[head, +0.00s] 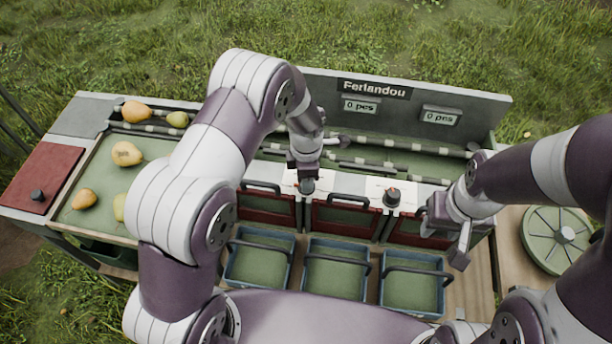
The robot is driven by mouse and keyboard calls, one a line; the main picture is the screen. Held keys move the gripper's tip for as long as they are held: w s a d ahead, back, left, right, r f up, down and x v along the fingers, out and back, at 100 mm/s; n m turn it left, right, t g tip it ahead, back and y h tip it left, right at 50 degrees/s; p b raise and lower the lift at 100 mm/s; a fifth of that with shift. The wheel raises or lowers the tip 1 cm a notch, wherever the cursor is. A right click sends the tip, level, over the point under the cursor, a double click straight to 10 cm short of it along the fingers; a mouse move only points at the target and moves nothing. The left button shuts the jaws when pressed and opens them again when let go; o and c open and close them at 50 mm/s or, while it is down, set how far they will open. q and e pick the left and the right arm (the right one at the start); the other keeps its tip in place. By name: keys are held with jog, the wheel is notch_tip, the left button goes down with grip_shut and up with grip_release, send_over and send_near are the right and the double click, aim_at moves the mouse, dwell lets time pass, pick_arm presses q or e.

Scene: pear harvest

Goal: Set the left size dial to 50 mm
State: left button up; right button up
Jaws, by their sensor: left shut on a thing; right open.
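The left size dial (307,185) is a small dark knob on a white plate along the machine's front ledge. My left gripper (306,178) points down over it and is shut on it; the gripper covers much of the dial. Its scale and pointer are too small and too hidden to read. A second dial (392,196), dark with a reddish top, stands on a white plate to the right. My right gripper (445,243) is open and empty, in front of the machine's right end, apart from the dials.
Red flaps with dark handles (343,218) line the machine's front, above blue-rimmed green crates (336,244). Pears (127,153) lie on the green tray at left. A round green slotted disc (556,238) sits at right.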

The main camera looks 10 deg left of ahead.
pick_arm(q)
jog(key=shift+w+r, duration=0.2)
jog(key=o, duration=0.9)
jog(key=shift+o, duration=0.8)
jog(key=shift+s+d, duration=0.1)
jog(key=shift+s, duration=0.05)
notch_tip(320, 180, up, 13)
jog(key=b, duration=0.2)
jog(key=shift+f, duration=0.2)
